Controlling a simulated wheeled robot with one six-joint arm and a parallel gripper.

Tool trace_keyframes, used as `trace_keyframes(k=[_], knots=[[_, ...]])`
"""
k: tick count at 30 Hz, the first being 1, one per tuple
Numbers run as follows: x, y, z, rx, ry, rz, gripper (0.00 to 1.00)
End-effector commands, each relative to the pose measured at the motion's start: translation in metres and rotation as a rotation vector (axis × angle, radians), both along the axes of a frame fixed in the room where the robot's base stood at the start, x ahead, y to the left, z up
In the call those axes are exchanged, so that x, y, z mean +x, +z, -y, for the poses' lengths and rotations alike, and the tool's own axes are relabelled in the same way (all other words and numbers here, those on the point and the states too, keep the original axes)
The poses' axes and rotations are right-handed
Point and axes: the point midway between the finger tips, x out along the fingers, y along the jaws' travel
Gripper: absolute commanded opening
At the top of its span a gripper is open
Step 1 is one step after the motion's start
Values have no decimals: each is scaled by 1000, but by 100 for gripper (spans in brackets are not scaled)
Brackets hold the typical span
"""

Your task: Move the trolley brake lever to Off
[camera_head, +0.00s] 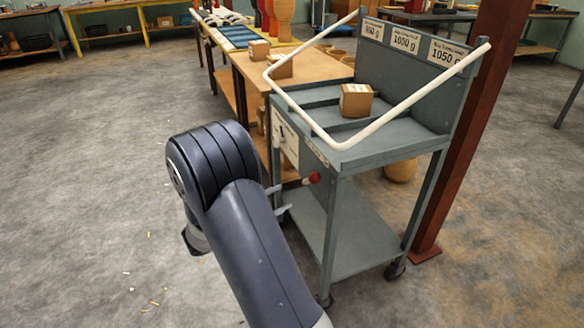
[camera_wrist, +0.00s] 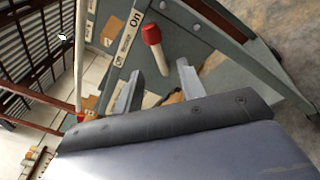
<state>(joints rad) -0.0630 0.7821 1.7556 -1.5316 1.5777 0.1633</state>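The trolley brake lever shows in the wrist view as a pale rod with a red knob (camera_wrist: 151,35). Its knob is beside the word "On" on a white label strip (camera_wrist: 128,35). In the head view the red knob (camera_head: 314,178) stands out near the front corner of the grey trolley (camera_head: 385,145), under its top tray. My gripper (camera_head: 278,198) is open, its two fingers apart and pointing at the lever from the left. In the wrist view the rod lies in the gap ahead of my gripper (camera_wrist: 160,72), and I see no clear contact. No "Off" marking is readable.
A cardboard box (camera_head: 356,100) sits in the trolley's top tray, under a white handle rail (camera_head: 375,125). A rust-red post (camera_head: 470,140) stands close on the right. A wooden table (camera_head: 300,68) adjoins behind. The floor at left is mostly open.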

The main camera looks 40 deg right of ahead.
Motion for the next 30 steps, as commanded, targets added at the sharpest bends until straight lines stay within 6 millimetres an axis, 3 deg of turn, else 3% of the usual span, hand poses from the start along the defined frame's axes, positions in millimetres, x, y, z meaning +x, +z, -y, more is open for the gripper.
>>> trace_keyframes(k=[5,21,30], knots=[[5,1,10,-20,11,1,38],[7,0,97,-17,9,0,38],[8,1,108,-17,12,0,38]])
